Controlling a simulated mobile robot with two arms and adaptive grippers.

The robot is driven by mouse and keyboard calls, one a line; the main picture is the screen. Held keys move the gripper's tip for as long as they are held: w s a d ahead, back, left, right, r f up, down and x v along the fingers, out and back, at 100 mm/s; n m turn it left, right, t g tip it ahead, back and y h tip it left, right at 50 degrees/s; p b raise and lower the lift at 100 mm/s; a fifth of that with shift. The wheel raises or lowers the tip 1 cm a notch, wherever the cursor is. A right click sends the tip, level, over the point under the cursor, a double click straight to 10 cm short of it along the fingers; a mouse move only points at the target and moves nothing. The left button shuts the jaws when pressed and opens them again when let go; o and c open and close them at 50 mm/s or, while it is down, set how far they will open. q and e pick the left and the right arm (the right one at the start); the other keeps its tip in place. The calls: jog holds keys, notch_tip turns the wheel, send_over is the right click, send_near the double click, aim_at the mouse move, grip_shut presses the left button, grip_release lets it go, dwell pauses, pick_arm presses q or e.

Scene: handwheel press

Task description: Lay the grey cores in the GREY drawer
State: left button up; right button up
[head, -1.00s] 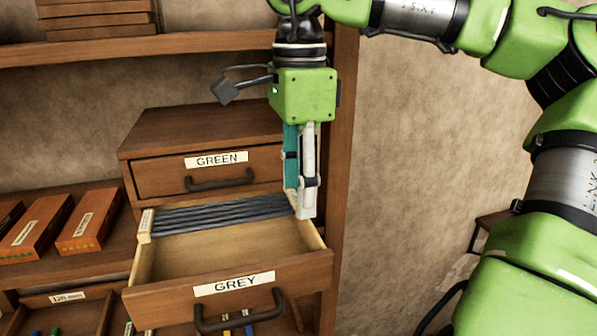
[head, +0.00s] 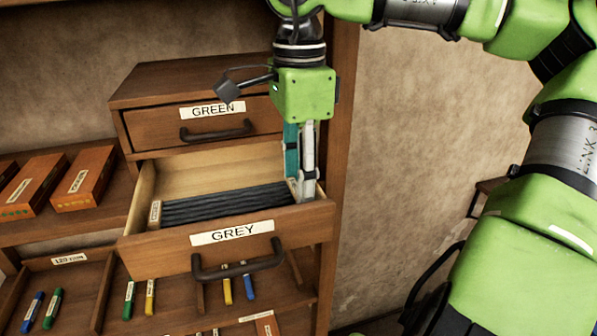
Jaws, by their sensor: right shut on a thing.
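The grey cores (head: 225,205) are a bundle of long dark grey rods with a pale labelled end piece (head: 155,214) at the left. They lie level inside the open GREY drawer (head: 180,252), towards its front. My right gripper (head: 303,194) points down at the drawer's right end and is shut on the right end of the bundle. Its fingertips are partly inside the drawer. Whether the bundle touches the drawer floor is hard to tell. My left gripper is not in view.
The closed GREEN drawer (head: 160,130) is just above. Wooden boxes (head: 84,178) stand on the shelf at left. Below, compartments hold small coloured sticks, among them a blue one (head: 33,312). The cabinet's upright post (head: 340,130) is close to the right of my gripper.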

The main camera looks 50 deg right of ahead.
jog(key=shift+f+b, duration=0.45)
jog(key=shift+f, duration=0.25)
dwell(0.8)
jog(key=o, duration=1.7)
jog(key=shift+w, duration=0.1)
jog(key=shift+c, duration=0.2)
jog(key=shift+o, duration=0.2)
jog(key=shift+w+d+f, duration=0.1)
jog(key=shift+w+d, duration=0.05)
